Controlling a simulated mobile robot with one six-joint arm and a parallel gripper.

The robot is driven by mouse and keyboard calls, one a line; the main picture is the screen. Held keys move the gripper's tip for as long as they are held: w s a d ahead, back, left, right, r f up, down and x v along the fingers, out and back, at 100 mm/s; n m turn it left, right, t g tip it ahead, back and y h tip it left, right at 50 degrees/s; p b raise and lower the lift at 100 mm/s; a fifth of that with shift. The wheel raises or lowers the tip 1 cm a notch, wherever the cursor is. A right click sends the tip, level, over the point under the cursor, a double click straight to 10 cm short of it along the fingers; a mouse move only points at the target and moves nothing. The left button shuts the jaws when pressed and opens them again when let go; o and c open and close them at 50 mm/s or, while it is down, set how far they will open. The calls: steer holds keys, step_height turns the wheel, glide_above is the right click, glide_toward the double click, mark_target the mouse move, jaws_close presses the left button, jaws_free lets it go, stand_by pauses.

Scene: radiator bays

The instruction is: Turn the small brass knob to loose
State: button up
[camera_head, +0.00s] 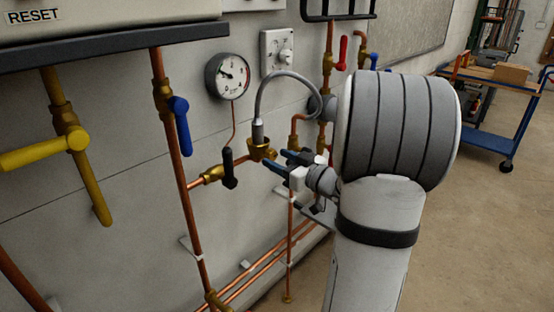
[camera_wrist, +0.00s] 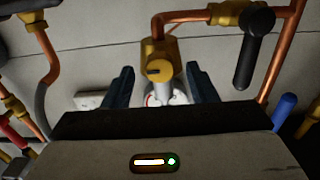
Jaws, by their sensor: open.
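The small brass knob (camera_wrist: 159,70) is round with a dark mark on its face, on a brass valve body (camera_wrist: 176,47) in the wrist view. In the head view the brass fitting (camera_head: 259,148) sits at the end of the short copper branch, under the grey hose, with my gripper beside it. My gripper (camera_head: 284,158) is open with dark blue fingers. In the wrist view the knob lies between the two fingertips, with a gap on each side. I cannot tell whether the fingertips reach past its face.
A black lever valve (camera_head: 228,168) is close to the left of the brass fitting. The grey hose (camera_head: 277,77) arcs above it, near a gauge (camera_head: 227,76). A blue lever (camera_head: 180,124) and a yellow lever (camera_head: 43,157) are further left.

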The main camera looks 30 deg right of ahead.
steer(key=shift+w+a, duration=0.2)
steer(key=shift+w, duration=0.3)
steer(key=shift+c, duration=0.2)
steer(key=c, duration=0.9)
steer(key=shift+a, duration=0.15)
steer(key=shift+c, duration=0.2)
steer(key=shift+f, duration=0.1)
